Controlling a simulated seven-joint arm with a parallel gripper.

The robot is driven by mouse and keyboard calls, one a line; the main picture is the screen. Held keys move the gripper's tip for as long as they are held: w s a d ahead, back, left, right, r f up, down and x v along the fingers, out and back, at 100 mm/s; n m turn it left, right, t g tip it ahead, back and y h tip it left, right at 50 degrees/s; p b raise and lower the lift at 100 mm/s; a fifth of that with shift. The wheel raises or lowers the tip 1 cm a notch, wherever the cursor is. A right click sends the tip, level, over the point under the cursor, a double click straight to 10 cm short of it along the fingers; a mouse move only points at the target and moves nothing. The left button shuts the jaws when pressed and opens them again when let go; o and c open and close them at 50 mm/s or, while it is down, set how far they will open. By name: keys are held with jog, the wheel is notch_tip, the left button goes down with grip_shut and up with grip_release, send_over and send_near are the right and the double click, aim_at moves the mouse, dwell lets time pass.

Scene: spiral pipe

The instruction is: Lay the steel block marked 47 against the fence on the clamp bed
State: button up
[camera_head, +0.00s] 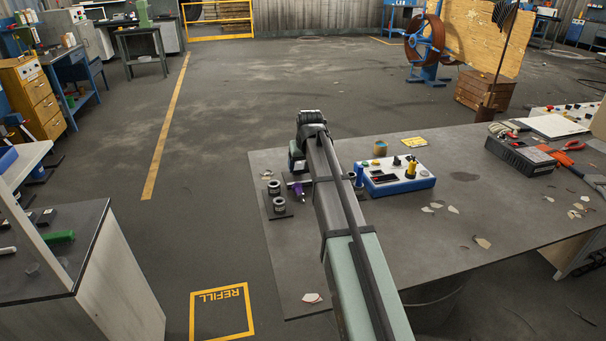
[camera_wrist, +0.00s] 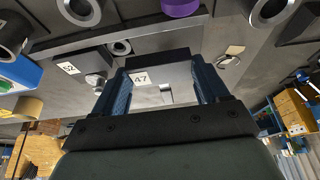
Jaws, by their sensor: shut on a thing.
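The steel block marked 47 (camera_wrist: 160,72) is between the two blue fingers of my gripper (camera_wrist: 160,85) in the wrist view. The gripper is shut on it, and its white label faces the camera. A second dark block marked 52 (camera_wrist: 84,63) lies to its left, apart from it. A long dark bar (camera_wrist: 125,36) runs beyond both blocks; I cannot tell whether it is the fence of the clamp bed. Whether block 47 touches a surface is unclear.
Grey rings (camera_head: 274,187) and a purple piece (camera_head: 299,188) are on the table (camera_head: 460,215), left of my arm. A blue and white control box (camera_head: 395,180) stands close on the right. Pale flakes lie scattered; the table's front middle is mostly clear.

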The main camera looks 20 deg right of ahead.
aim_at(303, 172)
jog(key=shift+f, duration=1.8)
jog(key=shift+f, duration=0.15)
jog(key=o, duration=1.5)
jog(key=v, duration=1.2)
